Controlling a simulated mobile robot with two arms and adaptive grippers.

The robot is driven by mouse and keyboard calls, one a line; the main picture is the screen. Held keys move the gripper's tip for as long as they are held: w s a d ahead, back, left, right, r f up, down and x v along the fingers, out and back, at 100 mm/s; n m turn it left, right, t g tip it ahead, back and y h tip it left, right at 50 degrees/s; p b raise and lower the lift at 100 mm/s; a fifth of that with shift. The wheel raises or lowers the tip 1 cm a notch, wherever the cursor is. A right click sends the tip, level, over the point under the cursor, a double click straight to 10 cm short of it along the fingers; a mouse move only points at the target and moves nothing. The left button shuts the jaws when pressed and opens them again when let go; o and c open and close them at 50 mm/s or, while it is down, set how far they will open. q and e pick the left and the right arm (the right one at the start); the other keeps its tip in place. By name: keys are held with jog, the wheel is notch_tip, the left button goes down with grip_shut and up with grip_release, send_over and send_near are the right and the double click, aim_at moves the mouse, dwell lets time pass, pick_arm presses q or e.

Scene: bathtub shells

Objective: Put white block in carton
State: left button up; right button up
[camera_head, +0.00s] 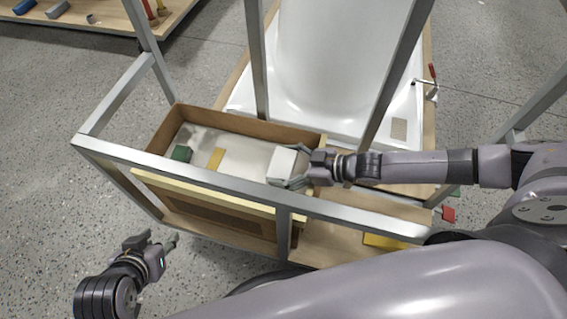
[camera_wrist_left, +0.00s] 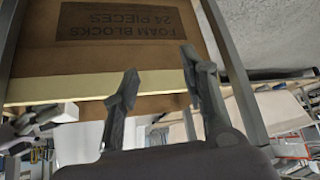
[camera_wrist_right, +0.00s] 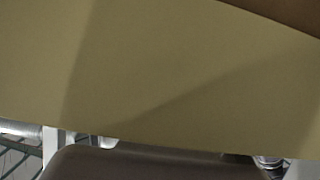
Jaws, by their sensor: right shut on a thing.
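The white block (camera_head: 285,165) is held by my right gripper (camera_head: 300,168) at the right end of the carton. My right gripper is shut on it. The open carton (camera_head: 245,123) stands inside the metal frame; the block overlaps its inside in the head view, and its height above the bottom is unclear. In the right wrist view a plain beige surface fills the picture and hides the fingers. My left gripper (camera_head: 172,242) is low, in front of the frame. Its fingers (camera_wrist_left: 160,88) are apart and empty, facing the carton's printed front (camera_wrist_left: 130,22).
A green block (camera_head: 182,153) and a yellow block (camera_head: 216,158) lie in the carton. Metal rails (camera_head: 190,172) cross in front of it. A white tub shell (camera_head: 335,60) stands behind. A yellow piece (camera_head: 385,241) lies at front right. Open floor is at left.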

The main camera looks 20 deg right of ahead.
jog(key=o, duration=0.7)
jog(key=shift+r, duration=0.3)
jog(key=v, duration=0.1)
jog(key=p+v, duration=0.1)
jog(key=v, duration=0.1)
jog(key=shift+d+r, duration=0.1)
jog(key=shift+r, duration=0.3)
jog(key=p, duration=0.2)
send_near(283, 163)
jog(key=s+d, duration=0.1)
jog(key=d, duration=0.1)
pick_arm(q)
jog(key=s+a+g+y, duration=0.1)
jog(key=s+a+g, duration=0.1)
jog(key=s, duration=0.5)
jog(key=shift+f+g, duration=0.25)
jog(key=shift+g, duration=0.65)
pick_arm(e)
jog(key=shift+a+r, duration=0.2)
jog(key=shift+r, duration=0.25)
pick_arm(q)
jog(key=shift+a, duration=0.1)
